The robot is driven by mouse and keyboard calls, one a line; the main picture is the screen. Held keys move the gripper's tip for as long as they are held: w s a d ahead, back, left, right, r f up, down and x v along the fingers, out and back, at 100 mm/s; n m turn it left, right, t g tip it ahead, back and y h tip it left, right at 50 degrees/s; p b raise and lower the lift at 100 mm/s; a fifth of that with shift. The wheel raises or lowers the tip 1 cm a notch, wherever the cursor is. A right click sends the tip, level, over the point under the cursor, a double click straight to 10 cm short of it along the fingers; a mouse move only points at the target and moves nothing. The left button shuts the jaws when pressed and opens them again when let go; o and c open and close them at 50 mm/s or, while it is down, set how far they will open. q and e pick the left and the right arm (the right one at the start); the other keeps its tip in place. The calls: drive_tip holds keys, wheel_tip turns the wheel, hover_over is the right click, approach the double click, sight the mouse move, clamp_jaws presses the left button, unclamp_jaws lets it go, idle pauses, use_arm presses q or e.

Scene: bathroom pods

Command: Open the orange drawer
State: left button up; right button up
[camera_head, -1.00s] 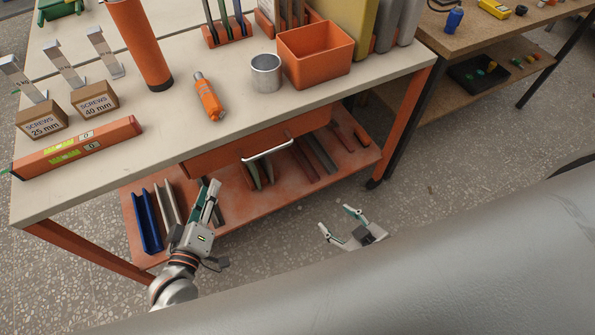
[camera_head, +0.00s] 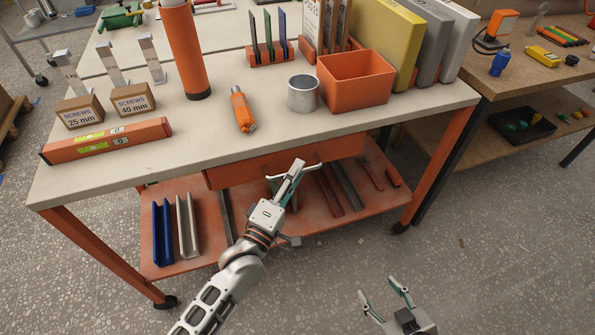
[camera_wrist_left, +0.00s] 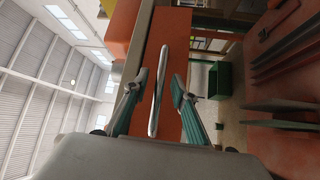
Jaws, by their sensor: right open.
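The orange drawer (camera_head: 232,174) sits under the front edge of the workbench and looks closed. Its pale bar handle (camera_head: 314,167) is partly hidden behind my left gripper (camera_head: 296,170). In the left wrist view, the handle (camera_wrist_left: 157,95) runs upright between the spread fingers of my left gripper (camera_wrist_left: 159,86), with the orange drawer front (camera_wrist_left: 170,40) behind it. The fingers are open, with gaps showing on both sides of the handle. My right gripper (camera_head: 383,291) is open and empty, low over the floor and away from the bench.
A lower shelf (camera_head: 350,215) with metal profiles lies below the drawer. The floor in front is clear.

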use_arm(q)
drive_tip(key=shift+w+d+r, duration=0.1)
drive_tip(key=shift+w+d, duration=0.1)
drive_tip(key=shift+w, duration=0.2)
use_arm(e)
drive_tip(key=shift+s+d+f, duration=0.1)
drive_tip(key=shift+s+f, duration=0.05)
use_arm(q)
drive_tip(key=shift+c, duration=0.2)
clamp_jaws()
drive_tip(key=shift+s, duration=0.1)
